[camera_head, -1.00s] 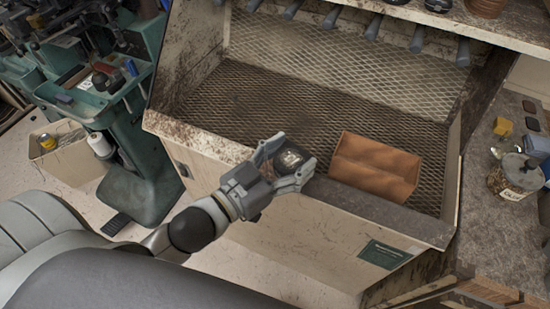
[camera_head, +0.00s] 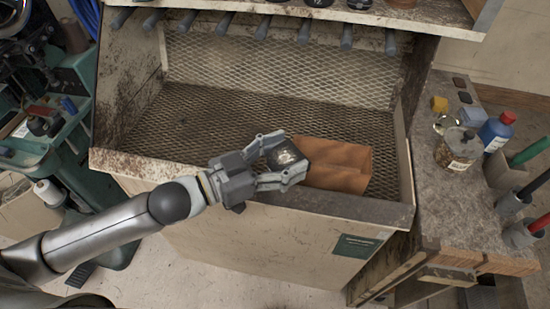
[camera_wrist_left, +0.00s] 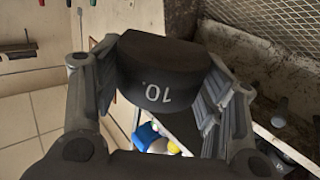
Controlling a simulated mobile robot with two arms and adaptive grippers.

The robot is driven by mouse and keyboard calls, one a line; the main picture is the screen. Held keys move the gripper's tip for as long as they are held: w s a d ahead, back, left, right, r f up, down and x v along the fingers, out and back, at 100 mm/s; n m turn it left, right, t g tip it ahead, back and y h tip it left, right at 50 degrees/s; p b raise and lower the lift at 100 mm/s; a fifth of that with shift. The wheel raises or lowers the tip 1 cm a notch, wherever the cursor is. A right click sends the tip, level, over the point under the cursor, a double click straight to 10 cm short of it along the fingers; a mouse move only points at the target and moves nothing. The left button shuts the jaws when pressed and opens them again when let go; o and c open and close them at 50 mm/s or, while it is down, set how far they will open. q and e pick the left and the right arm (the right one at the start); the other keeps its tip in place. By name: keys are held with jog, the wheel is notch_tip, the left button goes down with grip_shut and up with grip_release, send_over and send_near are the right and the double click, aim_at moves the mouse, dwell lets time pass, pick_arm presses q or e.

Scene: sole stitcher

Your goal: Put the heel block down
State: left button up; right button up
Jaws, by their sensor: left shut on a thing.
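The heel block (camera_head: 287,156) is a dark, rounded block. In the left wrist view the fingers of my left gripper (camera_wrist_left: 168,90) press on both sides of the block. My right gripper is not in view.
The brown piece lies in the right half of the bin; the mesh floor left of it is bare. A worktop (camera_head: 460,185) on the right carries a glass jar (camera_head: 457,149) and a blue bottle (camera_head: 497,131). Several dark handles hang along the bin's top. A green machine (camera_head: 75,150) stands at left.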

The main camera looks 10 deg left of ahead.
aim_at(301, 153)
pick_arm(q)
jog(key=shift+w+d+r+m+g+h, duration=0.25)
jog(key=shift+d+m+g+h, duration=0.15)
jog(key=shift+d+g, duration=0.15)
jog(key=shift+w+d+r+m+g+h, duration=0.1)
jog(key=shift+w+d+m+g+h, duration=0.15)
jog(key=shift+d+m+g, duration=0.2)
jog(key=shift+w+d+r+m+g+h, duration=0.25)
jog(key=shift+d+m+g+h, duration=0.1)
jog(key=shift+d+g, duration=0.25)
